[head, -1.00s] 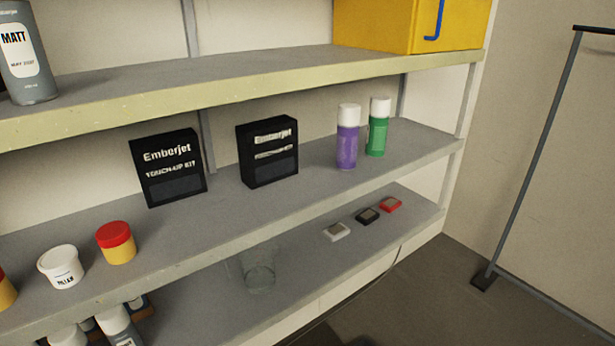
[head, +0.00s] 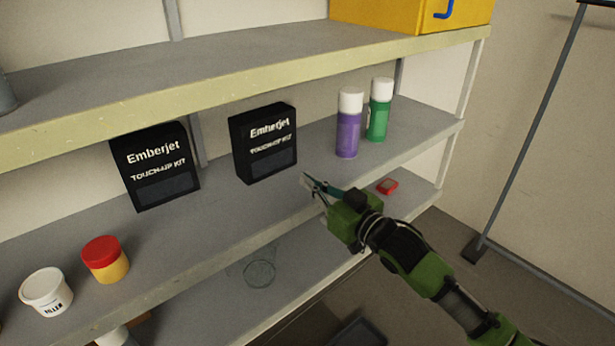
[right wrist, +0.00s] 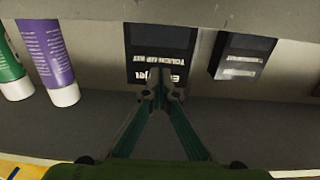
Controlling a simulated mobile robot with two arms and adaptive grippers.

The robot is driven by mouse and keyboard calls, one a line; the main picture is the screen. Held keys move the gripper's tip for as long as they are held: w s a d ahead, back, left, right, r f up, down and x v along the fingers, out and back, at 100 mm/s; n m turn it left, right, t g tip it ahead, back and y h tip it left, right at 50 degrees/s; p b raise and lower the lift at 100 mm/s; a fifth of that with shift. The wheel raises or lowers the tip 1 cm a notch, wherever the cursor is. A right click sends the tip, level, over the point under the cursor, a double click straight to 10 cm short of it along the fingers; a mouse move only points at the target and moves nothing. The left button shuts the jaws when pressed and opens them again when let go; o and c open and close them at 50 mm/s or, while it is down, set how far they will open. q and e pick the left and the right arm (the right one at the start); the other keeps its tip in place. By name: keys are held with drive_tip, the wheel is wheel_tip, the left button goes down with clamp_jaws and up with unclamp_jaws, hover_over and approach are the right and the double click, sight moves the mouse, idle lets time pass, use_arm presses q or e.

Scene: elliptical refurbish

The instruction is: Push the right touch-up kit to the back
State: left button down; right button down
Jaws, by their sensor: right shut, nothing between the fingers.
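The right touch-up kit (head: 264,143) is a black "Emberjet" box standing upright on the middle shelf, left of two spray cans. The left touch-up kit (head: 155,166) is a similar black box standing further left on the same shelf. My right gripper (head: 308,184) is shut and empty, in front of and a little to the right of the right kit in the head view. My left gripper is not in view.
A purple spray can (head: 347,125) and a green one (head: 379,112) stand right of the right kit. A red-lidded jar (head: 106,260) and a white tub (head: 46,291) stand at the front left. The upper shelf (head: 240,80) overhangs the kits.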

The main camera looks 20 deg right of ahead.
drive_tip(key=shift+w+a+f, duration=0.2)
drive_tip(key=shift+w, duration=0.45)
drive_tip(key=shift+w+a+r, duration=0.1)
drive_tip(key=shift+w, duration=0.2)
drive_tip(key=shift+w+a+r+b, duration=0.2)
drive_tip(key=shift+w+b, duration=0.45)
approach(272, 153)
drive_tip(key=x, duration=0.2)
drive_tip(key=shift+w+a+f, duration=0.1)
drive_tip(key=shift+w+a, duration=0.05)
drive_tip(key=shift+w, duration=0.25)
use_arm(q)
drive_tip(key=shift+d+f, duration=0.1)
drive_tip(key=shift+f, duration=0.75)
use_arm(e)
drive_tip(key=shift+w+a, duration=0.15)
drive_tip(key=shift+w, duration=0.25)
drive_tip(key=shift+w, duration=0.1)
drive_tip(key=shift+w, duration=0.1)
use_arm(q)
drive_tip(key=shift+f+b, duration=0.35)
drive_tip(key=shift+b, duration=0.2)
use_arm(e)
drive_tip(key=shift+x, duration=1.45)
